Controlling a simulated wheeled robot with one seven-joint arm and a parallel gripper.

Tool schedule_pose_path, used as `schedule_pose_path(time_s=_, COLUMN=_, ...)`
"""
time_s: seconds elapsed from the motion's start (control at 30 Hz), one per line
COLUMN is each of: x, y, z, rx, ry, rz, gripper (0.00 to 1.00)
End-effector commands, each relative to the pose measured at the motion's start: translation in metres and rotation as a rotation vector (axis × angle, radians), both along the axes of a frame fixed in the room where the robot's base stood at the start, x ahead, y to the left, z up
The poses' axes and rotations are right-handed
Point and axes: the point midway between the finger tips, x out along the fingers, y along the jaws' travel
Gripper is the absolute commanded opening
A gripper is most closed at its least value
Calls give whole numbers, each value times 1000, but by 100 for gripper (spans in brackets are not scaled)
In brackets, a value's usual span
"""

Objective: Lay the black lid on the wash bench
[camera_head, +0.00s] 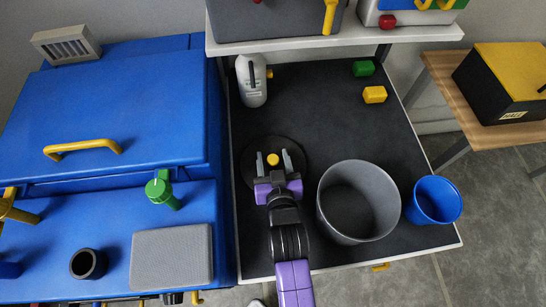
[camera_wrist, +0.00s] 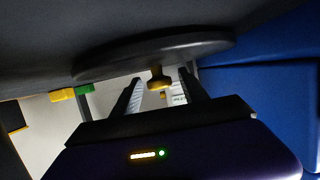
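The black lid (camera_head: 250,178), a round disc with a yellow knob (camera_head: 273,160), lies flat on or very close to the dark-topped bench (camera_head: 310,95), left of the grey pot. In the wrist view the lid (camera_wrist: 110,60) spans the upper middle, its knob (camera_wrist: 158,77) pointing down in the picture. My gripper (camera_head: 277,160) is over the lid with its fingers on either side of the knob. The fingers stand apart, and gaps show beside the knob. In the wrist view my gripper (camera_wrist: 160,88) is also open. Part of the lid is hidden by my gripper.
An open grey pot (camera_head: 382,190) and a blue cup (camera_head: 434,200) stand to the right. A white bottle (camera_head: 251,80) and yellow (camera_head: 375,95) and green (camera_head: 363,68) blocks are farther back. A blue unit (camera_head: 120,100) adjoins on the left. The bench's middle is clear.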

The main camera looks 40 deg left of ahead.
Motion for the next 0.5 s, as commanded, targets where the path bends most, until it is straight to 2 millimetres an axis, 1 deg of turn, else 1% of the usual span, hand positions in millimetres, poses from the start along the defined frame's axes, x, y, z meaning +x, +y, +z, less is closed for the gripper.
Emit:
schedule_pose_path(time_s=0.2, x=0, y=0, z=1, rx=0, ry=0, rz=0, gripper=51)
schedule_pose_path(time_s=0.3, x=0, y=-1, z=5, rx=0, ry=0, rz=0, gripper=51)
schedule_pose_path(time_s=0.4, x=-8, y=-10, z=6, rx=-1, ry=0, rz=-1, gripper=51)
schedule_pose_path(time_s=0.5, x=-19, y=-23, z=13, rx=-1, ry=0, rz=-1, gripper=51)
